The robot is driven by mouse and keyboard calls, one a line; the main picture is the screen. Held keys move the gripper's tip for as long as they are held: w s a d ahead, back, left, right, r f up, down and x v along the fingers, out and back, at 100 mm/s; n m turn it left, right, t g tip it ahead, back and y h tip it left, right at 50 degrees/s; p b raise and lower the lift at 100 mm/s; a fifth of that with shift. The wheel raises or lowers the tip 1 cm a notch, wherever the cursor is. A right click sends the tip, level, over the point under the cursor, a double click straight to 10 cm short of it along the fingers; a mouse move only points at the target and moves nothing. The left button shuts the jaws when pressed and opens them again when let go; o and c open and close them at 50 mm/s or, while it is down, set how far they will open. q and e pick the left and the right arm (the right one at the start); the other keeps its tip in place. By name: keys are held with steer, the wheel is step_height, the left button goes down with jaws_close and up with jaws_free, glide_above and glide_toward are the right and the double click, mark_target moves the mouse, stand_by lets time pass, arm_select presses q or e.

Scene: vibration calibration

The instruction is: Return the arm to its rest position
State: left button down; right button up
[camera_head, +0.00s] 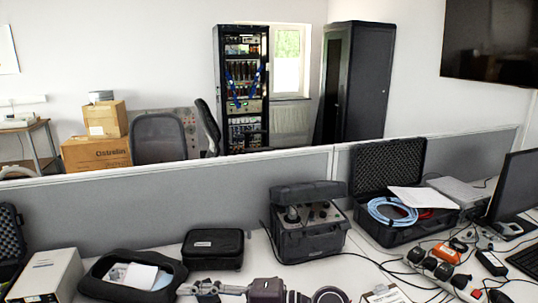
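One of my arms shows at the bottom edge, its links running in from the right of its gripper, so I take it as my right arm. Its gripper (203,289) points left, low over the front of the desk. The fingers are small and partly cut off by the picture edge, and I cannot tell whether they are open or shut. I see nothing clearly held in them. My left gripper is not in view.
Behind the gripper stand a black zip case (213,249) and an open soft case (105,276). A black calibrator box (308,225) stands right of centre. An open hard case (388,232), a power strip (440,268) and cables fill the right. A grey partition (130,208) closes the back.

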step_height(320, 180, up, 7)
steer(key=w+d+m+t+y, duration=0.2)
steer(key=m+t+y, duration=0.1)
steer(key=m+t, duration=0.25)
steer(key=w+d+r+m+t+h, duration=0.1)
steer(key=w+d+m+t+h, duration=0.25)
steer(key=d+m+t, duration=0.25)
steer(key=w+d+m+t+h, duration=0.2)
steer(key=d+m+t+h, duration=0.2)
steer(key=d+m+t, duration=0.15)
steer(key=s+d+f+m+g+h, duration=0.1)
steer(key=d+f+m+g+h, duration=0.1)
steer(key=d+f+m+h, duration=0.5)
steer(key=s+d+f+m+g+h, duration=0.2)
steer(key=d+f+m+h, duration=0.25)
steer(key=d+f, duration=0.45)
steer(key=s+d+f+m+g, duration=0.1)
steer(key=s+d+f+g, duration=0.2)
steer(key=s+f+g, duration=0.55)
steer(key=s+d+f+g, duration=0.25)
steer(key=s+f, duration=0.75)
steer(key=s, duration=0.8)
step_height(320, 180, down, 26)
steer(key=s+g, duration=0.2)
steer(key=s+d+f, duration=0.3)
steer(key=s+f, duration=1.2)
steer(key=s, duration=0.2)
steer(key=shift+f+g+h, duration=0.25)
steer(key=shift+g+h, duration=0.15)
